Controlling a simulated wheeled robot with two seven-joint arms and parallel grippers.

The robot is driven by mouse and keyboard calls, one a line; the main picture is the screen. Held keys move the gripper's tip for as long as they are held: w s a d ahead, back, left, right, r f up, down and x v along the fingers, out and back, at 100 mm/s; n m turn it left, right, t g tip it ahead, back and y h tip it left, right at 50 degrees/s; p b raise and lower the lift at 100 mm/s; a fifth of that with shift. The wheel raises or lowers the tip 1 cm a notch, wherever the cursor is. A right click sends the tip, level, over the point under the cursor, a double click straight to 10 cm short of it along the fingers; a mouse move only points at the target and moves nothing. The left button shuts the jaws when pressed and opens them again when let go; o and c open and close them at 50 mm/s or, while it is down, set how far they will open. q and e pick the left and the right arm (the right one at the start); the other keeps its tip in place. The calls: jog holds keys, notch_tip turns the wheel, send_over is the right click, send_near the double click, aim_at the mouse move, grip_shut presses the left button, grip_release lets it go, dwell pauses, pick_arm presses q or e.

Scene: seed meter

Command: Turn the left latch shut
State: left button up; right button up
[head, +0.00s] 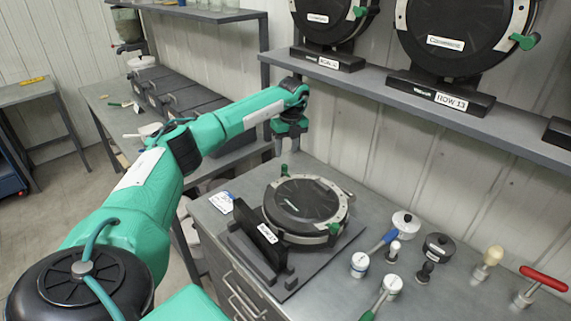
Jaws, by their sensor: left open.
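The seed meter (303,203) lies flat in a dark cradle on the grey workbench, with a round black cover and a pale metal ring. Its green left latch (284,170) stands at the far left of the ring. A second green latch (334,229) sits at the near right of the ring. My left gripper (291,148) points down above and just behind the left latch, open and apart from it as far as I can tell. Its fingertips are small in the view. My right gripper is not in view.
Several hand tools and knobs stand on the bench right of the meter, including a blue-handled tool (383,242) and a red-handled one (543,279). A shelf (430,105) with two upright meters runs behind. A white tag (222,201) lies left of the cradle.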

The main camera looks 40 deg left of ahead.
pick_arm(q)
notch_tip(320, 180, up, 7)
jog(key=b, duration=0.1)
jog(key=shift+w+d+r+b, duration=0.15)
jog(key=shift+d+b, duration=0.15)
jog(key=shift+d, duration=0.05)
dwell(0.4)
